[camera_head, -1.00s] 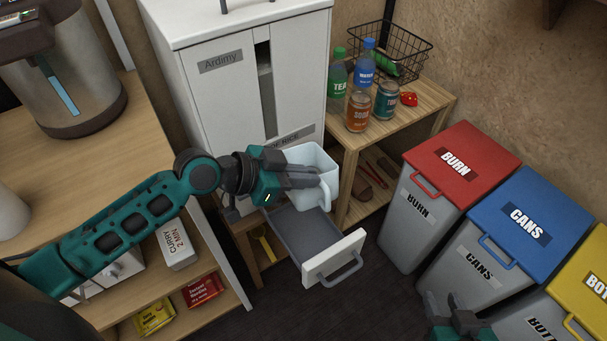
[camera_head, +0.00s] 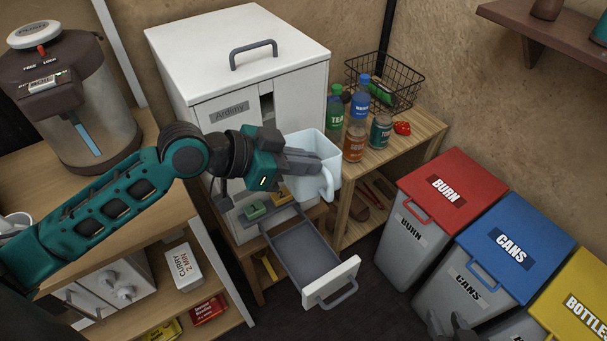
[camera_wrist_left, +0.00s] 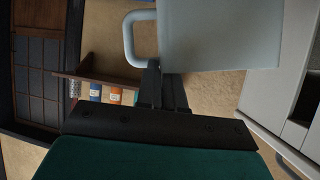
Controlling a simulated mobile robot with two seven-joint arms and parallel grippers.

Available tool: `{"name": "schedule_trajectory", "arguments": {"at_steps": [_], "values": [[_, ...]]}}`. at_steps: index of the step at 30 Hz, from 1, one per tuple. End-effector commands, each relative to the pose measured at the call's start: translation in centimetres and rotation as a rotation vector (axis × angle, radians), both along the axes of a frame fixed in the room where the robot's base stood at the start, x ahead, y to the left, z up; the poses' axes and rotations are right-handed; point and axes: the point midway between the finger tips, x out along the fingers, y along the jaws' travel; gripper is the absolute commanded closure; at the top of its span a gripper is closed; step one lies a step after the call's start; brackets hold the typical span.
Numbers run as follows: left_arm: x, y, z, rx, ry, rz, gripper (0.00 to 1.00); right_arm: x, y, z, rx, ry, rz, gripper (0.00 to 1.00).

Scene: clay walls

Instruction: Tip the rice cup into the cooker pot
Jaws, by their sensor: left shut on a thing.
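The rice cup (camera_head: 318,150) is a pale blue-white square cup with a handle on its right side. It is held upright in front of the white rice dispenser, above the open drawer. My left gripper (camera_head: 312,164) is shut on the cup; in the left wrist view the cup (camera_wrist_left: 220,35) fills the top and the dark fingers (camera_wrist_left: 162,88) reach its lower edge beside the handle. The cup's contents cannot be made out. My right gripper (camera_head: 452,325) shows only partly at the bottom edge; its finger state is unclear. No cooker pot can be identified.
The rice dispenser (camera_head: 240,60) stands behind the cup, its drawer (camera_head: 330,283) pulled out below. Bottles (camera_head: 336,112) and a wire basket (camera_head: 385,80) stand on a wooden shelf to the right. Red, blue and yellow-lidded bins (camera_head: 452,190) stand further right. A water boiler (camera_head: 85,110) stands at left.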

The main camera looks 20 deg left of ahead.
Motion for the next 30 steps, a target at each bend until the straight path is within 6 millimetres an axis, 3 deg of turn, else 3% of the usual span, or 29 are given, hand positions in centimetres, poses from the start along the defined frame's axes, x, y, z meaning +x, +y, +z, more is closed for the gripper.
{"name": "schedule_trajectory", "arguments": {"at_steps": [30], "values": [[0.0, 0.0, 15.6, 0.000, -0.009, 0.000, 1.00, -0.1, 0.0, -0.1, -0.003, 0.004, 0.002, 0.62]]}}
